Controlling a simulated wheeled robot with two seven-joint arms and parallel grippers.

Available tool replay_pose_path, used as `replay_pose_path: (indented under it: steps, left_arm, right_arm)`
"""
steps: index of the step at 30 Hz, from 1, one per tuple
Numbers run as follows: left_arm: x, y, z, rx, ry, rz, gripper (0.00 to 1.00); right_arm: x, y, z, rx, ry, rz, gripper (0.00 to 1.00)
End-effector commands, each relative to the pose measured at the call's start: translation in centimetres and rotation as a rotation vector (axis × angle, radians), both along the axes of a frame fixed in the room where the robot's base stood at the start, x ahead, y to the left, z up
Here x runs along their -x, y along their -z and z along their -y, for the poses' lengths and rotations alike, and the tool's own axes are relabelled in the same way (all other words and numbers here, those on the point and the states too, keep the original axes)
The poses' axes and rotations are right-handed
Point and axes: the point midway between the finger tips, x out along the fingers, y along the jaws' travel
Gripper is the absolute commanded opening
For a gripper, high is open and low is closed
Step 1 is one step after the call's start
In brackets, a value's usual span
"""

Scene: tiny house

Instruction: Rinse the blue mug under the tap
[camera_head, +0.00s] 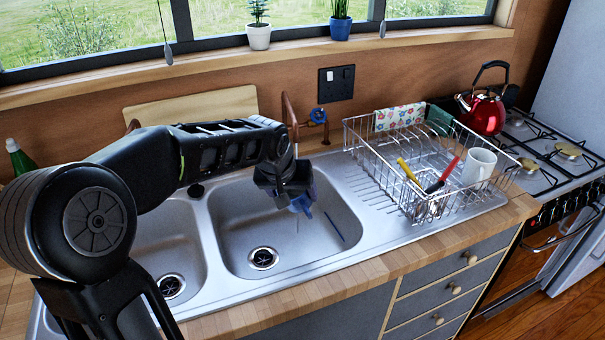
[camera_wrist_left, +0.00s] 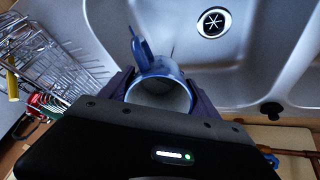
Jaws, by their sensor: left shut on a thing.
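The blue mug (camera_wrist_left: 160,94) is between the fingers of my left gripper (camera_wrist_left: 160,92) in the left wrist view, its round opening facing the camera and its handle (camera_wrist_left: 140,50) pointing toward the top of the picture. In the head view my left gripper (camera_head: 287,188) is over the right basin (camera_head: 232,230), shut on the mug, and only a blue part of the mug (camera_head: 301,203) shows below it. The copper-coloured tap (camera_head: 290,115) rises behind the gripper, partly hidden by my arm. I cannot see water running. My right gripper is not in view.
A wire dish rack (camera_head: 375,160) with a white mug (camera_head: 479,165) and utensils stands right of the basin. A red kettle (camera_head: 482,112) is on the stove behind it. The left basin (camera_head: 165,245) is empty where visible. A green bottle (camera_head: 18,158) stands far left.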

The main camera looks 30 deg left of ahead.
Motion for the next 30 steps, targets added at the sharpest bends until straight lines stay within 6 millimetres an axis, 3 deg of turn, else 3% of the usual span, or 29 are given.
replay_pose_path:
  steps: [11, 30]
  left_arm:
    - [0.3, -0.4, 0.1, 0.000, 0.000, 0.002, 0.15]
    - [4.7, -4.0, 1.1, 0.000, 0.000, 0.003, 0.15]
  right_arm:
    - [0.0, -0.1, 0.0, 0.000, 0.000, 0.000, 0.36]
    - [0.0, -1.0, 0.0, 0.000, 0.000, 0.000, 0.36]
